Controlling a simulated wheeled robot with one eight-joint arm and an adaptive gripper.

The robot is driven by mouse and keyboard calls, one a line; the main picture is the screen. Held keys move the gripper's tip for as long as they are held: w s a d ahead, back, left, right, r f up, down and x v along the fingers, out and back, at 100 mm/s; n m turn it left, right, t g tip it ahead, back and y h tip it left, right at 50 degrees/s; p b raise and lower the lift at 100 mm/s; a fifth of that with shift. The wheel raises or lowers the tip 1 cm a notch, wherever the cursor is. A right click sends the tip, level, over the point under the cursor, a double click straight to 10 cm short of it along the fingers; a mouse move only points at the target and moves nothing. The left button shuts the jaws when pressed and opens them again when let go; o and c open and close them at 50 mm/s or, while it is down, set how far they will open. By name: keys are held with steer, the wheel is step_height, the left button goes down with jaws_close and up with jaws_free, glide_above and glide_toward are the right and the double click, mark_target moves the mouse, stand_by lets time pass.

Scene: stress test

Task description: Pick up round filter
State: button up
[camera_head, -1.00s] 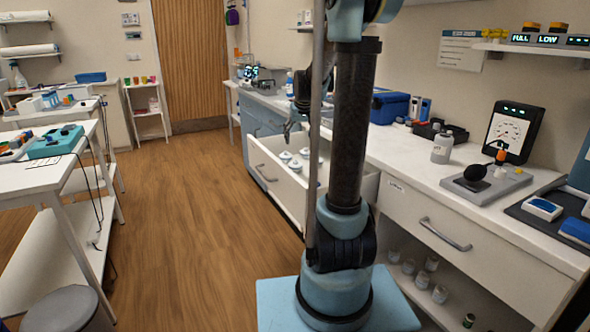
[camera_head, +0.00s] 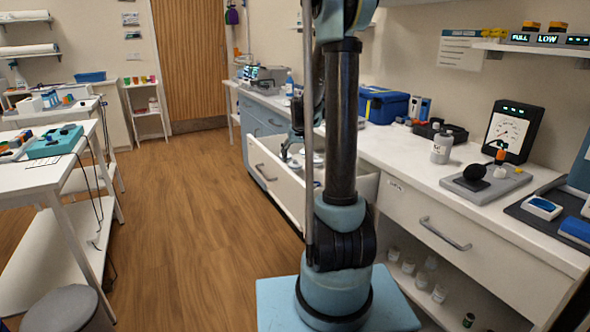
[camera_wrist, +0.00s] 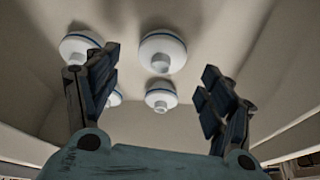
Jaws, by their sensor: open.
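Several round filters, white discs with a dark blue ring and a short nozzle, lie in the open white drawer (camera_head: 272,188). In the wrist view one round filter (camera_wrist: 163,46) is at the top centre and another (camera_wrist: 161,90) is just below it. A third (camera_wrist: 74,46) is at upper left, partly behind the left finger, and one more (camera_wrist: 114,98) is mostly hidden by that finger. My gripper (camera_wrist: 160,68) is open and empty, its fingers spread to either side of the two central filters in the picture. In the head view my gripper (camera_head: 292,148) is low at the drawer.
The drawer walls surround my gripper. The counter above holds a blue case (camera_head: 384,105), a white bottle (camera_head: 442,148) and a gauge (camera_head: 510,130). A white table (camera_head: 40,170) stands at left. The wooden floor (camera_head: 185,220) between is clear.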

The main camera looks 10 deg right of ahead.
mark_target(295, 161)
steer(key=shift+x, duration=1.85)
steer(key=shift+s, duration=0.15)
steer(key=shift+c, duration=0.3)
steer(key=c, duration=1)
